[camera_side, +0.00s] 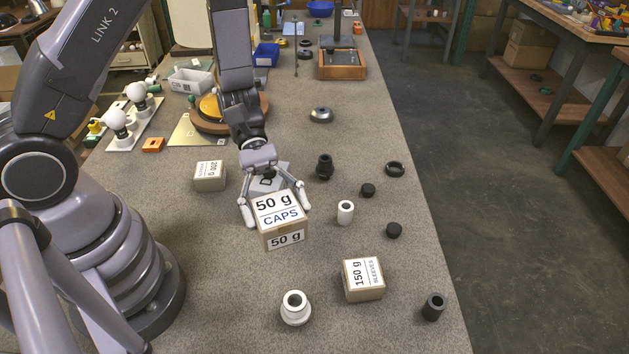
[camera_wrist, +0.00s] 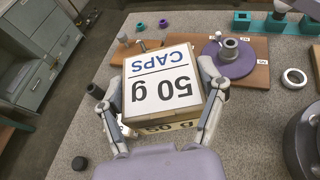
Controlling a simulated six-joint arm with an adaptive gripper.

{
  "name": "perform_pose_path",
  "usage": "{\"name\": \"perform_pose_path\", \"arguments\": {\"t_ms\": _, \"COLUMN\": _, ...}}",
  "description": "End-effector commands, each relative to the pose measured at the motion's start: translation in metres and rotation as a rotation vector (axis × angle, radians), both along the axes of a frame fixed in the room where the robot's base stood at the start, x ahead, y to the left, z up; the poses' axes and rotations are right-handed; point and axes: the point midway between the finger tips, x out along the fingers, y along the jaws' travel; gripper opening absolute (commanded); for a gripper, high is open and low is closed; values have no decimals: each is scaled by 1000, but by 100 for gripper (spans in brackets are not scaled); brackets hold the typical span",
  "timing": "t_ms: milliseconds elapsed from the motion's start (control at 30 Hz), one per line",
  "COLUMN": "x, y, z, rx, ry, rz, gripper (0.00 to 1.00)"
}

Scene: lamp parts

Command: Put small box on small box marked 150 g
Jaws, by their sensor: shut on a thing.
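My gripper (camera_side: 275,207) is shut on a small box marked 50 g CAPS (camera_side: 281,222), with one finger on each side of it. The box looks raised above the table, label side up. In the wrist view the same box (camera_wrist: 163,85) fills the space between the fingers of my gripper (camera_wrist: 162,108). The small box marked 150 g SLEEVES (camera_side: 363,279) stands on the table, nearer the camera and to the right of the held box.
A box marked 200 g (camera_side: 209,176) stands left of my gripper. A white ringed part (camera_side: 295,308) and a dark cylinder (camera_side: 433,307) flank the 150 g box. A white cylinder (camera_side: 345,212) and several black parts lie right of the held box. The table's right edge is near.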

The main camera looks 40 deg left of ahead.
Motion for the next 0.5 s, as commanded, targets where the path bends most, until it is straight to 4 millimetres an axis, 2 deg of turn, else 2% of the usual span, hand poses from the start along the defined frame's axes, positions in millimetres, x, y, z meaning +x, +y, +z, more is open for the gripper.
{"name": "perform_pose_path", "arguments": {"t_ms": 167, "x": 12, "y": -11, "z": -15, "rx": 0, "ry": -3, "rz": -4, "gripper": 35}}
{"name": "perform_pose_path", "arguments": {"t_ms": 467, "x": 69, "y": -61, "z": -48, "rx": -1, "ry": -4, "rz": -6, "gripper": 35}}
{"name": "perform_pose_path", "arguments": {"t_ms": 500, "x": 75, "y": -65, "z": -58, "rx": -1, "ry": -2, "rz": -4, "gripper": 35}}
